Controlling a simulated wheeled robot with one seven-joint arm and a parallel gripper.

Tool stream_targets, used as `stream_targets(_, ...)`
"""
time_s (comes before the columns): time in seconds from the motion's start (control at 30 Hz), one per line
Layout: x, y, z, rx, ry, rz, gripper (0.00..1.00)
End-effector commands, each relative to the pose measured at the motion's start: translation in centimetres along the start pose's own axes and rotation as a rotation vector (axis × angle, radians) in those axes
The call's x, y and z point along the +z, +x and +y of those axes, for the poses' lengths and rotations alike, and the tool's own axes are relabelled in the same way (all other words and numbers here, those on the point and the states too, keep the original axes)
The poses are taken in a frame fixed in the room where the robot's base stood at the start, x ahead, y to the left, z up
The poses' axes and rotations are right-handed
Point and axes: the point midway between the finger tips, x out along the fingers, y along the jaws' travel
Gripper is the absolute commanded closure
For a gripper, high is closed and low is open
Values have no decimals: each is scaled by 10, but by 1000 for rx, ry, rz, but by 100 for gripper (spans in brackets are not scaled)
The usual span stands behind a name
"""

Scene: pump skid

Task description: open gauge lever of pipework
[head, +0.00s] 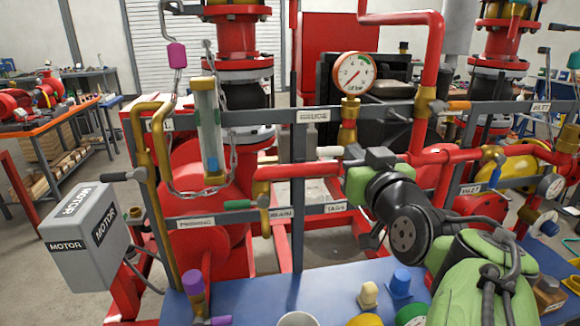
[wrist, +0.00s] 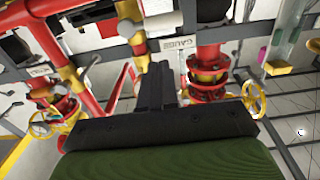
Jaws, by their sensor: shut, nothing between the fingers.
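The pressure gauge (head: 354,72) stands on a brass valve stem (head: 349,118) on the red pipework. The GAUGE label (head: 313,116) is on the grey rail to its left. A cream-white lever handle (head: 328,152) lies about level and points left from the foot of that stem; I take it as the gauge lever. My gripper (head: 364,153) is just right of it, partly in front of the pipe; contact cannot be told. In the wrist view my dark fingers (wrist: 165,82) are together and empty, below the GAUGE label (wrist: 178,43).
A sight glass (head: 208,125) with a hanging chain stands left. A green lever (head: 241,204) is below left. A red pipe (head: 431,60) rises close right of the gauge. An orange lever (head: 459,105) is farther right. A blue bench (head: 270,293) with several small parts is in front.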

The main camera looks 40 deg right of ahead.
Motion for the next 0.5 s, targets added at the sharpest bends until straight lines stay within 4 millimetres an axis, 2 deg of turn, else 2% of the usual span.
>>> stream_targets(0.5,-3,36,-1,-3,1,-4,100)
